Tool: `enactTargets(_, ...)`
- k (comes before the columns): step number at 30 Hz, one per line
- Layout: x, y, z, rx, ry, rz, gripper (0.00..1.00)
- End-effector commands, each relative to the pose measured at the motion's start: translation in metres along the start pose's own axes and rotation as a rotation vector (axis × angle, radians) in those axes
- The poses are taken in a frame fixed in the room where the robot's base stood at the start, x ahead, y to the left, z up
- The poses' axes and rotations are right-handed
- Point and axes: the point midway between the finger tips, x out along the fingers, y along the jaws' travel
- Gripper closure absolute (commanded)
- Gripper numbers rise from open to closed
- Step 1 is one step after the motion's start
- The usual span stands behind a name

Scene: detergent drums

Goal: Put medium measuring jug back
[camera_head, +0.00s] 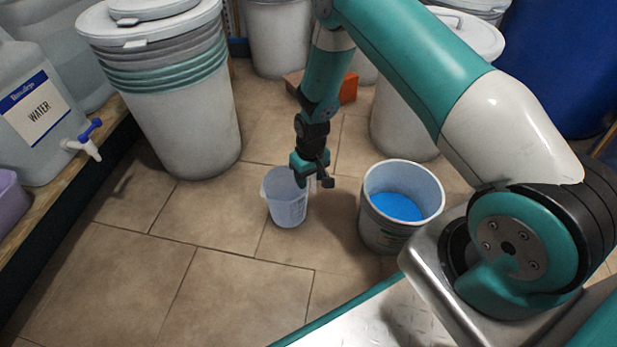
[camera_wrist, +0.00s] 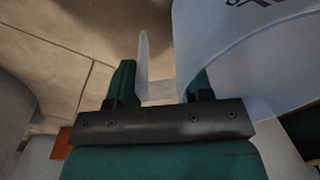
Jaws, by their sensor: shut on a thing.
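The measuring jug (camera_head: 287,205) is a translucent, pale bluish-white jug with faint markings. In the head view it is upright below my gripper (camera_head: 312,172), to the left of an open tub. I cannot tell whether its base touches the floor. In the wrist view the jug's wall (camera_wrist: 245,60) fills the upper right, with part of a dark print on it. There my gripper (camera_wrist: 160,85) is shut on the jug's handle, a pale upright strip between the two green fingers. The jug's far side is out of that view.
A large lidded drum (camera_head: 190,125) stands at back left. A shelf with a water container (camera_head: 35,110) runs along the left. An orange item (camera_head: 349,88) lies behind. Tiled floor (camera_head: 150,270) in front is clear.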

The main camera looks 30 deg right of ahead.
Motion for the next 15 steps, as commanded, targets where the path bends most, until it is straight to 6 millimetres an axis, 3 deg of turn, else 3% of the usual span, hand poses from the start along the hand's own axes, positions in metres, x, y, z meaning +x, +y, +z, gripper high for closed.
enactTargets(2,0.0031,0.0001,0.0001,0.000,0.000,0.000,0.78)
enactTargets(3,0.0025,0.0001,0.0000,0.000,0.000,0.000,0.47)
enactTargets(6,0.0024,0.0001,0.0001,0.000,0.000,0.000,0.28)
enactTargets(15,-0.0008,-0.0001,0.0000,0.000,0.000,0.000,0.28)
